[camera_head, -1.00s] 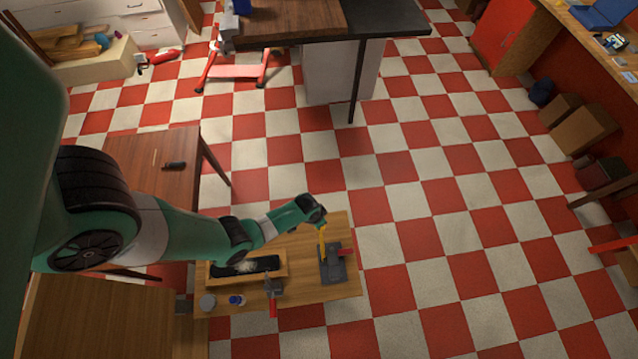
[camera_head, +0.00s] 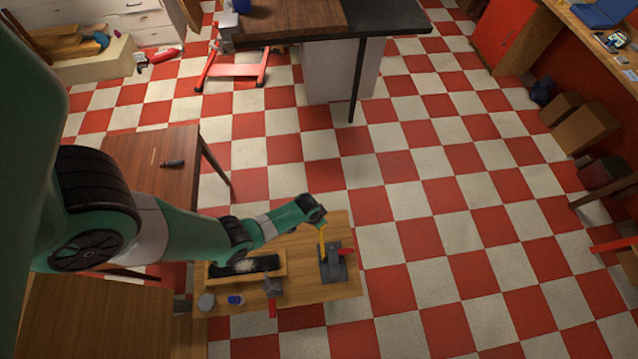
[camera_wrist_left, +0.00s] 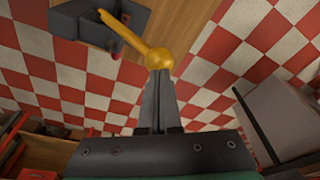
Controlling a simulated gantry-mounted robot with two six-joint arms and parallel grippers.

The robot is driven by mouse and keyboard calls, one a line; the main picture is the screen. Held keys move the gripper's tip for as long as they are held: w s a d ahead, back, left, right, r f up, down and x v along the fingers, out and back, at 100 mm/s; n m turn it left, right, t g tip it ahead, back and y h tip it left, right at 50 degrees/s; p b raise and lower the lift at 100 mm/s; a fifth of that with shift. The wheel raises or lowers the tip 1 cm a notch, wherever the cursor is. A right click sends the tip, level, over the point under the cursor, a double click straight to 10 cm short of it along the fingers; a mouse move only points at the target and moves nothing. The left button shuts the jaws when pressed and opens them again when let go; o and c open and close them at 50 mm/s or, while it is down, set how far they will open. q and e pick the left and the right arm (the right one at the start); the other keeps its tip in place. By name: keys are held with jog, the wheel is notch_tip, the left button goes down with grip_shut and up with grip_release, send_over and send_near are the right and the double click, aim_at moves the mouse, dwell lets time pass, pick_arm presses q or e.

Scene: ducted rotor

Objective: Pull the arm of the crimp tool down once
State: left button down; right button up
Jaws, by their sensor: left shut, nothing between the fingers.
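The crimp tool (camera_head: 333,268) is a grey block with a yellow arm (camera_head: 322,242) standing up from it and a red part at its right side. It sits near the right end of the small wooden table. In the left wrist view the yellow arm (camera_wrist_left: 125,35) runs from the grey body (camera_wrist_left: 85,22) to a round knob (camera_wrist_left: 158,59). My left gripper (camera_wrist_left: 160,78) is shut and empty, its fingertips at the knob, overlapping its lower edge. I cannot tell whether they touch. In the head view my left gripper (camera_head: 321,225) is above the tool, its fingers hardly visible. My right gripper is not in view.
The wooden table (camera_head: 320,291) also bears a tray (camera_head: 245,267) with a dark inset, a red-handled tool (camera_head: 272,297), a blue-and-white round item (camera_head: 235,300) and a grey round item (camera_head: 206,301). Checkered floor to the right is open. A brown table (camera_head: 150,185) stands behind at left.

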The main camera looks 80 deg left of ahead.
pick_arm(q)
jog(key=shift+f+b, duration=0.45)
jog(key=shift+f, duration=0.1)
jog(key=shift+a+f+b, duration=0.35)
jog(key=shift+b, duration=0.05)
jog(key=shift+a+f+b, duration=0.5)
jog(key=shift+f+b, duration=0.3)
jog(key=shift+b, duration=0.1)
jog(key=shift+w+a+f+b, duration=0.1)
jog(key=shift+a+f+b, duration=0.2)
jog(key=shift+f+b, duration=0.6)
jog(key=shift+a+f+b, duration=0.2)
jog(key=shift+f+b, duration=0.7)
jog(key=shift+b, duration=0.05)
jog(key=shift+f, duration=0.1)
